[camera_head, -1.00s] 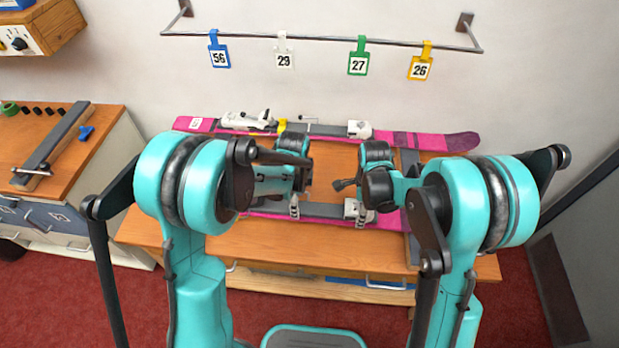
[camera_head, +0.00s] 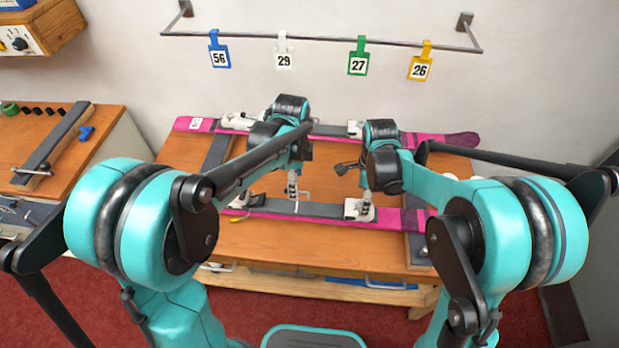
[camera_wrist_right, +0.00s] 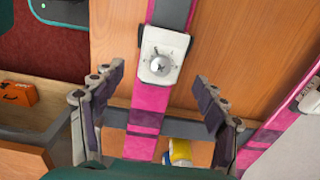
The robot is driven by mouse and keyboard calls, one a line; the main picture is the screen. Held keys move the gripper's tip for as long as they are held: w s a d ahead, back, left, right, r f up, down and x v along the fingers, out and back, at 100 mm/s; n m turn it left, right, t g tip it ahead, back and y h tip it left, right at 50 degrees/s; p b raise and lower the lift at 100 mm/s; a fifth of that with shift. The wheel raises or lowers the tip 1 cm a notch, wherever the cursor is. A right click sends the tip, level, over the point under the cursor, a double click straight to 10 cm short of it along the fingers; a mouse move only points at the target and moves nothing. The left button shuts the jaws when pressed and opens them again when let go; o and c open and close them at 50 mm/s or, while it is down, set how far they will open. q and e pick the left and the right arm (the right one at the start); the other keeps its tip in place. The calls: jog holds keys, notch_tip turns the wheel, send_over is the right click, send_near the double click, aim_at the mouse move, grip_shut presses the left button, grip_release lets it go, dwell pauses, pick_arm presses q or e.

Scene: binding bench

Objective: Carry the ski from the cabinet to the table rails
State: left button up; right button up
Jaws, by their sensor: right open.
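The nearer pink-and-grey ski (camera_head: 325,209) lies along the front of the table (camera_head: 290,240), its right part across the right grey rail (camera_head: 415,245). Its heel binding (camera_head: 358,210) is white; it also shows in the right wrist view (camera_wrist_right: 162,58). My right gripper (camera_wrist_right: 155,110) is open, its fingers apart on either side of this ski. In the head view, the right gripper (camera_head: 367,196) is by the heel binding. My left gripper (camera_head: 293,186) is over the ski's middle; its jaw opening is hidden. The left rail (camera_head: 215,152) is partly covered.
A second pink ski (camera_head: 440,139) lies along the back of the table, partly behind my arms. A side cabinet (camera_head: 110,118) stands at left. Number tags hang from a wall bar (camera_head: 320,39). A yellow, white and blue object (camera_wrist_right: 180,152) lies beside the ski.

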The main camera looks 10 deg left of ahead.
notch_tip(320, 180, up, 5)
jog(key=shift+r, duration=0.1)
dwell(0.6)
